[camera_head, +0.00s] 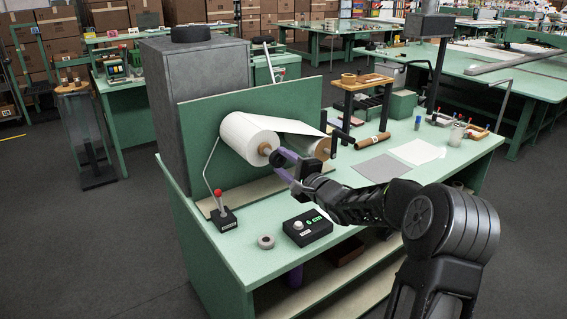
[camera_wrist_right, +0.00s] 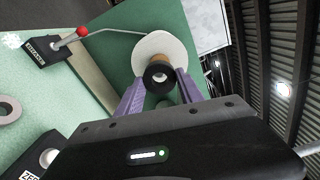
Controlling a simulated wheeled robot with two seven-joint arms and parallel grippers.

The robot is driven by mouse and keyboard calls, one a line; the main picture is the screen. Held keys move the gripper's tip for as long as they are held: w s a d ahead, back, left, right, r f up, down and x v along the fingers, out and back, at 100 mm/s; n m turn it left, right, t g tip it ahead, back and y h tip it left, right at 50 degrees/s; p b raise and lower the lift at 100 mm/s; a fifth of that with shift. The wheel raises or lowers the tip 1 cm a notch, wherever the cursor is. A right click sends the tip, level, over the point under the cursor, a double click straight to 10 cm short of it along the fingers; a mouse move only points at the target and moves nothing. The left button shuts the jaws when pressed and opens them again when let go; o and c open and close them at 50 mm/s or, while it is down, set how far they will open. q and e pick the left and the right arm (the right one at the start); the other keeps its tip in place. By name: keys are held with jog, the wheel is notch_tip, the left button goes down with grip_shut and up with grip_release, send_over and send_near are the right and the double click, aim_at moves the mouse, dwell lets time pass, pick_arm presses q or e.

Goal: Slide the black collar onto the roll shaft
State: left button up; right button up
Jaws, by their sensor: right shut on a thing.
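The black collar (camera_head: 277,159) is between the purple fingers of my right gripper (camera_head: 283,163), which is shut on it. In the wrist view the collar (camera_wrist_right: 159,65) faces me between the fingertips, with its round hole showing. The white roll (camera_head: 247,136) is just beyond it, with its brown core end (camera_wrist_right: 184,82) partly behind the collar. In the head view the collar is close to the roll's near end. The roll shaft is mostly hidden behind the collar; I cannot tell whether the collar is around it. My left gripper is out of view.
A red-knobbed lever (camera_head: 222,213) stands left of my gripper. A black control box (camera_head: 307,227) and a grey ring (camera_head: 266,242) are on the green bench (camera_head: 235,253) in front. A green upright panel (camera_head: 205,145) is behind the roll. A second roll (camera_head: 322,149) is to the right.

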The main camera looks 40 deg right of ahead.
dwell(0.3)
jog(key=shift+w+p, duration=0.2)
jog(key=shift+p, duration=0.2)
jog(key=shift+w, duration=0.55)
jog(key=shift+w, duration=0.1)
dwell(0.6)
jog(key=shift+w+p, duration=0.5)
jog(key=shift+w, duration=0.1)
jog(key=shift+w, duration=1.1)
jog(key=o, duration=1.4)
jog(key=shift+o, duration=0.2)
